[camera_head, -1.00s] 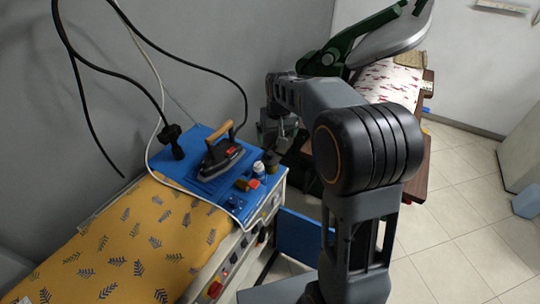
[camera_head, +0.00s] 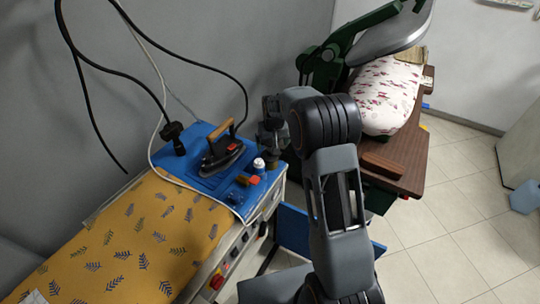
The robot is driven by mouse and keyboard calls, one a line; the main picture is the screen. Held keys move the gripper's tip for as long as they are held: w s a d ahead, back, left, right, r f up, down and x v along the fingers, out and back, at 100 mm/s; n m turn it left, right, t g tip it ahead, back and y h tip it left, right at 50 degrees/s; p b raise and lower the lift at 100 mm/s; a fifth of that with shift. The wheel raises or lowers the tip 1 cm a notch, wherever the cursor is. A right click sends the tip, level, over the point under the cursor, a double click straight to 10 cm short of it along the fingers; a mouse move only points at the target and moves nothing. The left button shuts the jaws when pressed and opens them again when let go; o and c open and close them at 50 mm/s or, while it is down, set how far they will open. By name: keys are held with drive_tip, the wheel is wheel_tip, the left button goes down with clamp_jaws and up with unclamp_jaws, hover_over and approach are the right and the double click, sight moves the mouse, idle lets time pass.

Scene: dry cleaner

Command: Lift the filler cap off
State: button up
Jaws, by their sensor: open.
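The gap between gripper and cap is hard to judge.
An iron (camera_head: 222,156) with a wooden handle rests on the blue top (camera_head: 200,131), left of the cap. A black cable hangs down to it. A pressing machine (camera_head: 385,95) on a brown table (camera_head: 413,165) stands to the right. The tiled floor (camera_head: 470,210) is mostly clear.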

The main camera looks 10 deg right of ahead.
sight(270, 149)
drive_tip(key=shift+w+a+f+p, duration=0.1)
drive_tip(key=shift+f+p, duration=0.15)
drive_tip(key=shift+f, duration=0.6)
drive_tip(key=shift+w+a+f+p, duration=0.15)
drive_tip(key=shift+f+p, duration=0.1)
drive_tip(key=shift+f, duration=0.6)
drive_tip(key=shift+w+a+f+p, duration=0.1)
drive_tip(key=shift+f+p, duration=0.15)
drive_tip(key=shift+f, duration=0.6)
drive_tip(key=shift+c, duration=0.3)
